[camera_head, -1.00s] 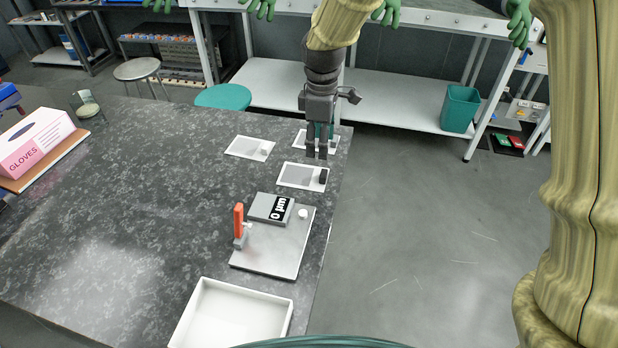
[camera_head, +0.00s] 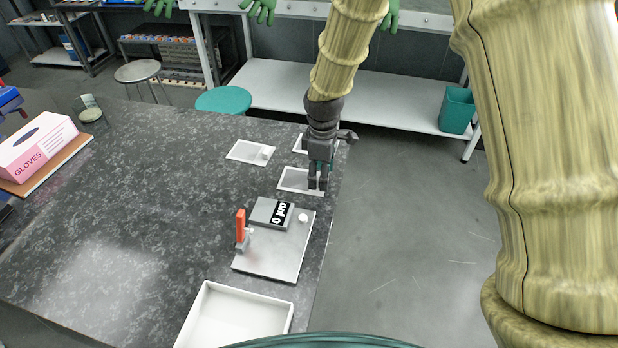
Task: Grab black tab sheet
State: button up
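The middle sheet of the three on the right side of the bench, a white-edged sheet with a grey face (camera_head: 293,180), lies flat. Its right end, where the black tab sits, is hidden behind my gripper (camera_head: 318,186). My gripper points down over that end, its two dark fingers slightly apart with a narrow gap between them. The fingertips are at or just above the tab. I cannot make out whether they touch it.
A white-tabbed sheet (camera_head: 250,152) lies to the left, and another sheet (camera_head: 299,144) is partly hidden behind my gripper. Nearer stand a grey plate (camera_head: 265,259) with an orange-handled clamp (camera_head: 240,226) and 0 µm block (camera_head: 268,213), and a white tray (camera_head: 203,305). The bench's right edge is close.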

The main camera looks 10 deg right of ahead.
jog(key=shift+f, duration=0.8)
jog(key=c, duration=0.9)
jog(key=shift+r, duration=0.1)
jog(key=shift+c, duration=0.2)
